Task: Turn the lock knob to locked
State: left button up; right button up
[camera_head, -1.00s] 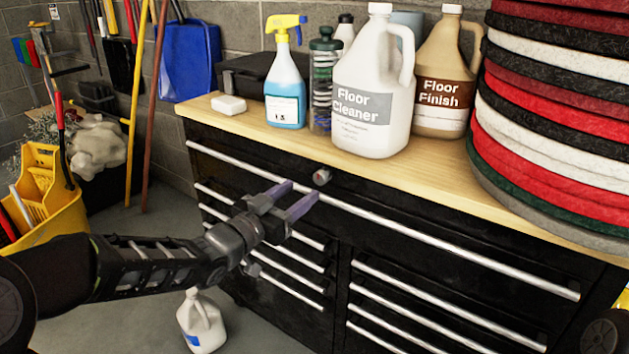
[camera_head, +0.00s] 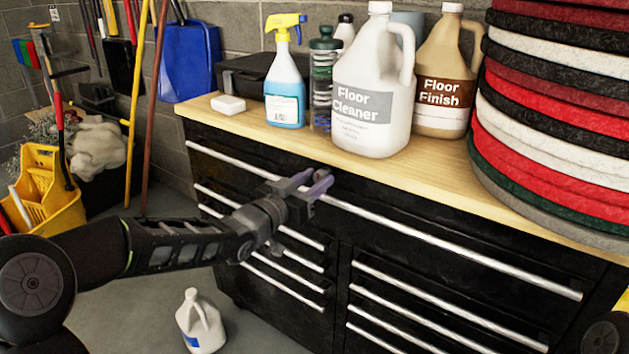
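The lock knob is on the black front of the tool cabinet (camera_head: 420,205), just under the wooden top and above the long top drawer handle. In the head view it is now hidden at my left gripper's fingertips. My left gripper (camera_head: 318,176) reaches in from the left and points at that spot, its two purple-grey fingers apart with a narrow gap between them. Whether the fingers touch the knob, and which way the knob is turned, cannot be seen. My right gripper is out of view.
On the wooden top (camera_head: 245,118) stand a spray bottle (camera_head: 284,85), a Floor Cleaner jug (camera_head: 372,90), a Floor Finish jug (camera_head: 443,80) and a stack of pads (camera_head: 555,120). Silver drawer handles (camera_head: 450,248) stick out below. A white jug (camera_head: 200,322) is on the floor.

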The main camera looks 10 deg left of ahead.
pick_arm(q)
grip_shut()
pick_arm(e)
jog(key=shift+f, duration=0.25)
pick_arm(q)
jog(key=shift+s+d+f+m+b, duration=0.1)
jog(key=shift+m+b, duration=3.7)
jog(key=shift+m, duration=0.7)
jog(key=shift+d+f+m+b, duration=0.1)
jog(key=shift+m+b, duration=3.65)
jog(key=shift+m, duration=0.75)
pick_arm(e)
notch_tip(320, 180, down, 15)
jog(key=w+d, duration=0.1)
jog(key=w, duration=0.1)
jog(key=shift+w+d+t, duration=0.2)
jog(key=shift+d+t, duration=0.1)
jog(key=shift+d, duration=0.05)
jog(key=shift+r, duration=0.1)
pick_arm(q)
jog(key=shift+o, duration=2)
grip_release()
